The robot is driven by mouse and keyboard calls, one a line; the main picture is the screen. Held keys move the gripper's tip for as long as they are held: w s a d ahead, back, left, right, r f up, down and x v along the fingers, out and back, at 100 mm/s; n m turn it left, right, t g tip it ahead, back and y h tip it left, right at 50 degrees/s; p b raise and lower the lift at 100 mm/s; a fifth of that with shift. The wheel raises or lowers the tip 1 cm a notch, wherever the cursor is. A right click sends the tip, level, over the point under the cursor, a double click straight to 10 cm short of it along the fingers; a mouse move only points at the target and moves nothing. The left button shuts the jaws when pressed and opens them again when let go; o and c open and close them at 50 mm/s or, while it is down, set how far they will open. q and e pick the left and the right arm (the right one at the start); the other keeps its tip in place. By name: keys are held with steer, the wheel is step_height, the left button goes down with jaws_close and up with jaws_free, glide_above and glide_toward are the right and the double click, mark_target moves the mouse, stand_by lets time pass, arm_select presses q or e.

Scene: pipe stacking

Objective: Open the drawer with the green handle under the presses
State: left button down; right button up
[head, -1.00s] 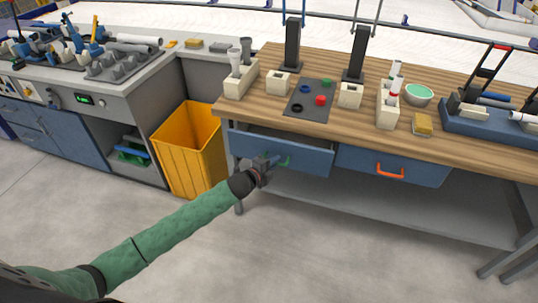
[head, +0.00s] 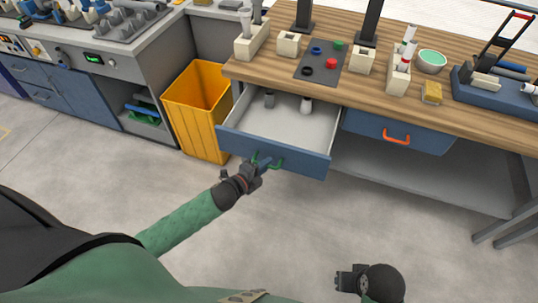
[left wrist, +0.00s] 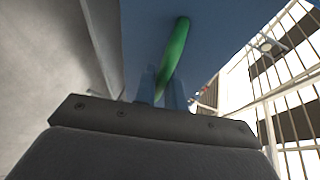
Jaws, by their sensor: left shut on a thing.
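The blue drawer (head: 300,161) on the left under the worktop is pulled well out, and its pale inside shows. Its green handle (head: 278,163) is on the front panel. My left gripper (head: 259,166) is shut on this handle. In the left wrist view, the green handle (left wrist: 175,50) runs between the fingers (left wrist: 161,88). A dark grey piece (head: 269,99) and a white piece (head: 306,104) are at the back of the drawer. My right gripper (head: 345,281) is low at the bottom, apart from the bench; its finger gap is unclear.
A closed blue drawer with an orange handle (head: 396,138) is to the right. A yellow bin (head: 198,110) stands close to the left of the open drawer. The wooden worktop (head: 390,93) holds presses, blocks and a green bowl (head: 432,61). The floor in front is clear.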

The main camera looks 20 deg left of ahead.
arm_select(q)
steer(key=shift+s, duration=0.55)
arm_select(e)
steer(key=shift+s+d+r, duration=0.1)
steer(key=shift+d+r, duration=0.05)
arm_select(q)
steer(key=c, duration=1.5)
jaws_free()
